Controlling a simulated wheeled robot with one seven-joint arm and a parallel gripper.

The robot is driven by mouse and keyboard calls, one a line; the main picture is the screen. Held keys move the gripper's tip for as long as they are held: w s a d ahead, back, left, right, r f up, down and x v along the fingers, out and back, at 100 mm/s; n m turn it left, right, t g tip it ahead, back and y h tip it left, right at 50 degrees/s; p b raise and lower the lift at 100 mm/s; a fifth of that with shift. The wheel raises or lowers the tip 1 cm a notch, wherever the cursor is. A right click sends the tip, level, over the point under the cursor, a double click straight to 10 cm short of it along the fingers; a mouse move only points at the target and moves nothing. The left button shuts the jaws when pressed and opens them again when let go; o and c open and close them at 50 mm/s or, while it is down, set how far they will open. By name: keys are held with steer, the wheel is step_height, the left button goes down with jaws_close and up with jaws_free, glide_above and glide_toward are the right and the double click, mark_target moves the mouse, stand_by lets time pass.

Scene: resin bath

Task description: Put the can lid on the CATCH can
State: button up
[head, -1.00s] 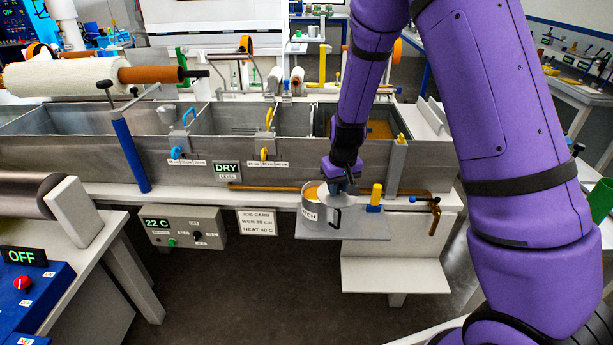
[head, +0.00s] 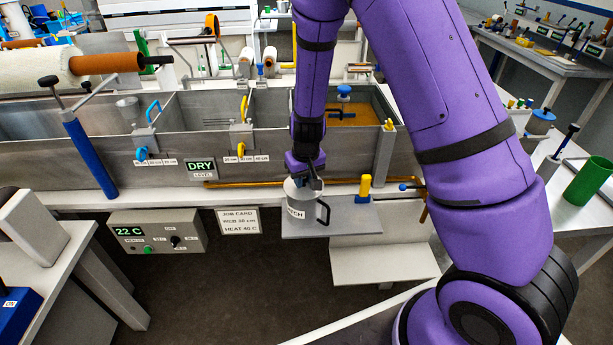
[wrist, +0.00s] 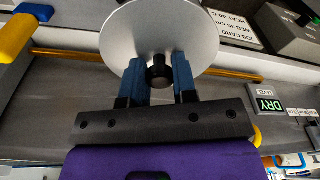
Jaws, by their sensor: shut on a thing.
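The CATCH can (head: 296,210), pale with a dark handle on its right, stands upright on a grey shelf (head: 355,222) below the bath. My gripper (head: 312,182) is right above it, pointing down. In the wrist view, my gripper (wrist: 159,74) has its blue fingers shut on the black knob of the can lid (wrist: 130,38), a round grey disc. The lid lies over the can's mouth, and no orange inside shows. The lid hides the can in the wrist view. I cannot tell whether the lid rests fully on the rim.
A yellow and blue valve (head: 363,188) stands just right of the can. A copper-coloured pipe (head: 240,184) runs along the bath front behind it. The job card (head: 238,221) and control box (head: 155,232) hang to the left. A lower shelf (head: 385,262) lies below right.

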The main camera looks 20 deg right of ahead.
mark_target(307, 189)
steer(key=o, duration=0.9)
steer(key=s+d+r+t+y, duration=0.1)
steer(key=s+r, duration=0.3)
steer(key=r, duration=0.6)
steer(key=s+d+r, duration=0.2)
steer(key=s+r, duration=0.3)
steer(key=r, duration=0.4)
steer(key=s+d+r+t+y, duration=0.1)
steer(key=s+r, duration=0.3)
steer(key=r, duration=0.6)
steer(key=shift+s+d+r+m+t+h, duration=0.15)
steer(key=shift+s+d+r+t+h, duration=0.3)
steer(key=shift+s+r, duration=1.55)
steer(key=shift+s+d+r+m+t+h, duration=0.15)
steer(key=shift+s+d+r, duration=0.35)
steer(key=shift+s, duration=2.95)
steer(key=shift+s+d+r+m+t+h, duration=0.1)
steer(key=shift+s+d+r+t+h, duration=0.3)
steer(key=shift+s+r, duration=1.55)
steer(key=shift+s+d+f, duration=0.1)
steer(key=shift+s+f, duration=0.7)
